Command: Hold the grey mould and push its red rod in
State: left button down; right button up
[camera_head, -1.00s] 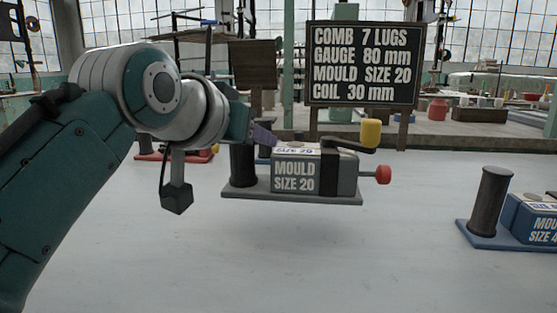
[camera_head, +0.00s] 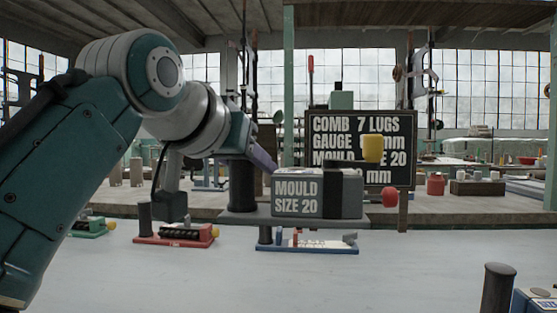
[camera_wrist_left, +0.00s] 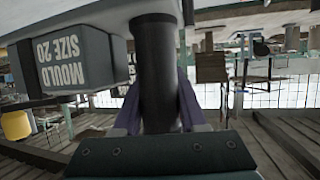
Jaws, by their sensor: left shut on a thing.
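The grey mould (camera_head: 297,195), marked "MOULD SIZE 20", is held level in the air above the table. A dark upright post (camera_head: 242,187) stands at its left end and also shows in the left wrist view (camera_wrist_left: 158,75). A red knob (camera_head: 389,197), the end of the red rod, sticks out at the right end; the rod's shaft is hard to make out. A yellow knob (camera_head: 372,149) sits above that end. My left gripper (camera_head: 262,160) is shut on the post, with a purple finger on each side in the wrist view (camera_wrist_left: 158,108). My right gripper is not in view.
Below and behind the mould, a red stand (camera_head: 175,240) and a blue-based stand (camera_head: 310,248) sit on the pale table (camera_head: 230,285). A blue mould (camera_head: 535,298) is at the lower right. A blackboard sign (camera_head: 330,155) stands behind. Space right of the red knob is free.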

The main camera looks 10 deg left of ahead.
pick_arm(q)
jog(key=shift+f+b, duration=3.05)
jog(key=shift+f, duration=4)
jog(key=shift+f+b, duration=0.65)
jog(key=shift+f, duration=0.7)
jog(key=shift+r+p, duration=0.15)
jog(key=shift+p, duration=0.35)
jog(key=shift+f, duration=0.4)
